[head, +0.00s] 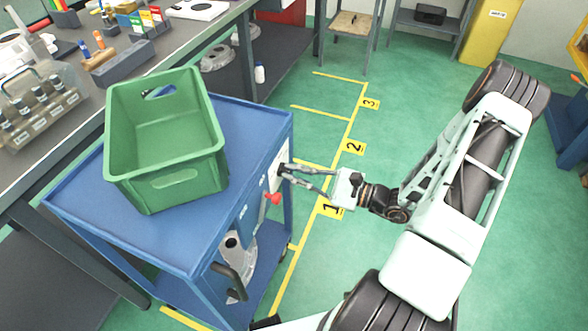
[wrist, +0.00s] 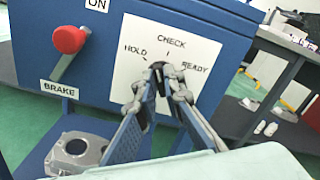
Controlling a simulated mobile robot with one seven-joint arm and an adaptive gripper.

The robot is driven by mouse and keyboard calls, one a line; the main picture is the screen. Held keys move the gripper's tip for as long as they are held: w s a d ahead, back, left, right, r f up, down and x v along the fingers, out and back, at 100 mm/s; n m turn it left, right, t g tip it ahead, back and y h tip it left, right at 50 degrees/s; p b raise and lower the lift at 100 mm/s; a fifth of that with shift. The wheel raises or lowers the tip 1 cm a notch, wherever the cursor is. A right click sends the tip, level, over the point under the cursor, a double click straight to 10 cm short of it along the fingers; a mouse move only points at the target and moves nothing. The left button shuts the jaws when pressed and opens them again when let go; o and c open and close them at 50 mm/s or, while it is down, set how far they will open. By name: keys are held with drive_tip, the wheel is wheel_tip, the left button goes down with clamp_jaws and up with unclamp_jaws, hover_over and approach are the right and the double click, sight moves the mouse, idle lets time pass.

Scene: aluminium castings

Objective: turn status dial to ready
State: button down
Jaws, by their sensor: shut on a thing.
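The status panel (wrist: 135,50) is a white plate on the side of the blue cart, lettered HOLD at left, CHECK at top and READY at right. My gripper (wrist: 162,80) is shut on the small dark status dial (wrist: 157,68) below the lettering. The fingers cover most of the dial, so I cannot tell which word it points to. In the head view my gripper (head: 286,172) reaches from the right to the panel (head: 278,165) on the cart's right side.
A red brake knob (wrist: 68,40) sticks out left of the panel, above a BRAKE label. The blue cart (head: 75,205) carries a green crate (head: 176,182). A casting (wrist: 75,148) lies on its lower shelf. A cluttered workbench (head: 160,50) stands behind. Green floor is clear around the numbered yellow lines.

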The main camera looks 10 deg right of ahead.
drive_tip(key=shift+w+d+f+m+p, duration=0.15)
drive_tip(key=shift+m+p, duration=1.35)
drive_tip(key=shift+m, duration=3.05)
drive_tip(key=shift+w+d+r+m+p, duration=0.1)
drive_tip(key=shift+m+p, duration=1.4)
drive_tip(key=shift+m, duration=3.05)
drive_tip(key=c, duration=2)
unclamp_jaws()
drive_tip(key=shift+c, duration=0.2)
drive_tip(key=v, duration=1.2)
